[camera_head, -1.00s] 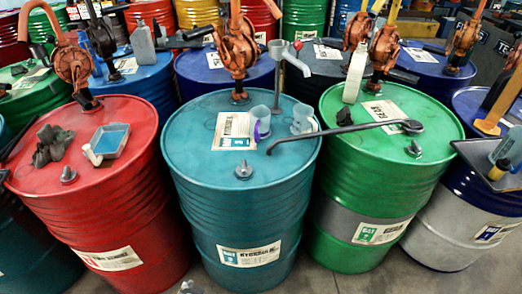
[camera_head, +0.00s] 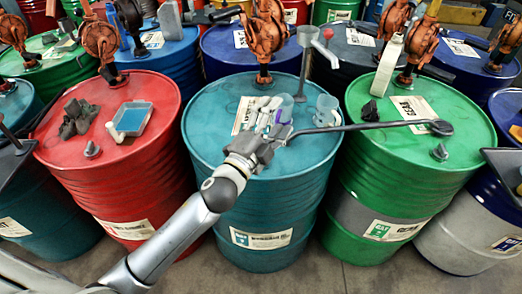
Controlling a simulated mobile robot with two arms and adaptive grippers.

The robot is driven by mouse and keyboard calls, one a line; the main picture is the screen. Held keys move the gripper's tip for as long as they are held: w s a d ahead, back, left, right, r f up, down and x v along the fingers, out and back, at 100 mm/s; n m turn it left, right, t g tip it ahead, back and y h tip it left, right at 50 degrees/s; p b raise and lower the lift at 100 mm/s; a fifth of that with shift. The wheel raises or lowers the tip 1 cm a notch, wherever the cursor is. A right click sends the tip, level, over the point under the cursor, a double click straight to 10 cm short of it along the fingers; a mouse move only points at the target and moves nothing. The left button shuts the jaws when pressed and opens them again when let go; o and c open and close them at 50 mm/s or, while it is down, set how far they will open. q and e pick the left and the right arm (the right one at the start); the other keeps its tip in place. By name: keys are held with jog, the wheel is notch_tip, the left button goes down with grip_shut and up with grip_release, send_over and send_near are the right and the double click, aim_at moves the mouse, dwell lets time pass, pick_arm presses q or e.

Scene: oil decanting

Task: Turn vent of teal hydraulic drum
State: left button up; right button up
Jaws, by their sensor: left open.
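The teal hydraulic drum (camera_head: 235,200) stands upright in the middle of the front row, with a paper label on its top. Its vent is hidden behind my left gripper (camera_head: 265,112). The gripper is over the front half of the drum's lid, fingers pointing away from me. It is open, and I see nothing held between the fingers. Whether it touches the vent or the lid cannot be told. My right gripper is not in view.
Clear cups (camera_head: 327,110) and a pump (camera_head: 263,40) stand behind the gripper. A red drum (camera_head: 110,190) with a blue tray (camera_head: 132,117) is left.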

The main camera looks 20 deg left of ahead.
pick_arm(q)
jog(key=d+r+m+g+h, duration=0.55)
jog(key=d+m+h, duration=0.45)
jog(key=m, duration=0.5)
notch_tip(320, 180, down, 3)
jog(key=s+d+m+g+h, duration=0.1)
jog(key=s+d+m+g, duration=0.1)
jog(key=m+g, duration=0.8)
jog(key=w+a+f+m+g+y, duration=0.15)
jog(key=a+f+m+y, duration=0.35)
jog(key=a, duration=0.5)
jog(key=w+a+f+m+g+y, duration=0.15)
jog(key=a+f+m+y, duration=0.25)
jog(key=a+y, duration=0.45)
jog(key=shift+t+h, duration=0.25)
jog(key=shift+h, duration=0.5)
jog(key=p+x, duration=0.1)
jog(key=x, duration=0.2)
jog(key=p+x, duration=0.1)
jog(key=x, duration=0.2)
jog(key=a+p+x, duration=0.1)
jog(key=x, duration=0.2)
jog(key=shift+w+f, duration=0.25)
jog(key=shift+f, duration=0.15)
jog(key=shift+c, duration=0.3)
jog(key=shift+a, duration=0.1)
jog(key=c, duration=1)
